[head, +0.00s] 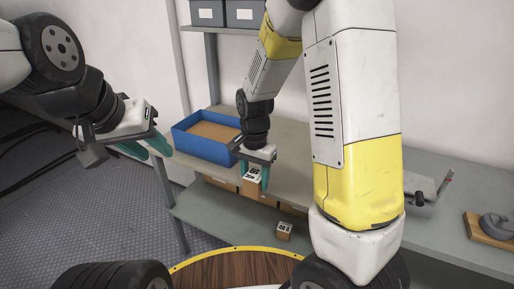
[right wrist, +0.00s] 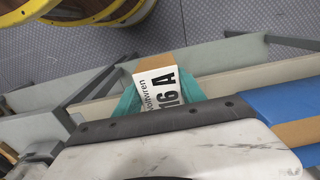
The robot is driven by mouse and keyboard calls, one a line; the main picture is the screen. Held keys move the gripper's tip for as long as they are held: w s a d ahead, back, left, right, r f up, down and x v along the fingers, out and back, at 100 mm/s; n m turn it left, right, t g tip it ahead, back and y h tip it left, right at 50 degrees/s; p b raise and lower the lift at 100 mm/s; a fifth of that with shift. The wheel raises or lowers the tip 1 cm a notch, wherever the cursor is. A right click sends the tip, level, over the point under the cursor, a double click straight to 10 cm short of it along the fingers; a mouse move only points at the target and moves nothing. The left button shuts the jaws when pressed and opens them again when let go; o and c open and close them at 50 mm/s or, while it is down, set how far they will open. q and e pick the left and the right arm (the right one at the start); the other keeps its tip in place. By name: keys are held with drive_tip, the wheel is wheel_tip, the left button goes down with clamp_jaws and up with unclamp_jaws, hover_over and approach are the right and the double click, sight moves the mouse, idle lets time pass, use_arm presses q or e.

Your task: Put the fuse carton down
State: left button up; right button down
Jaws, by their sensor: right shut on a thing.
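My right gripper (head: 256,174) is shut on a small fuse carton (head: 251,186), brown with a white label.
A lower shelf (head: 215,212) runs under the bench. A carton marked 20 A (head: 284,232) stands near its front edge, with more brown cartons (head: 219,183) further back. A round wooden top (head: 235,268) with a yellow rim is in front. Grey bins (head: 244,13) stand on an upper shelf.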

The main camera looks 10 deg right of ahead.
drive_tip(key=w+d, duration=0.5)
drive_tip(key=w, duration=0.1)
drive_tip(key=w+d+f, duration=0.1)
drive_tip(key=w+d, duration=0.2)
drive_tip(key=shift+w+d+f, duration=0.1)
drive_tip(key=shift+w+d, duration=0.2)
drive_tip(key=shift+w, duration=0.05)
drive_tip(key=shift+w+d+f, duration=0.15)
drive_tip(key=shift+w+f, duration=0.05)
drive_tip(key=shift+f, duration=0.7)
drive_tip(key=shift+w+d+f, duration=0.15)
drive_tip(key=shift+f, duration=0.75)
drive_tip(key=shift+f, duration=0.1)
drive_tip(key=c, duration=0.7)
unclamp_jaws()
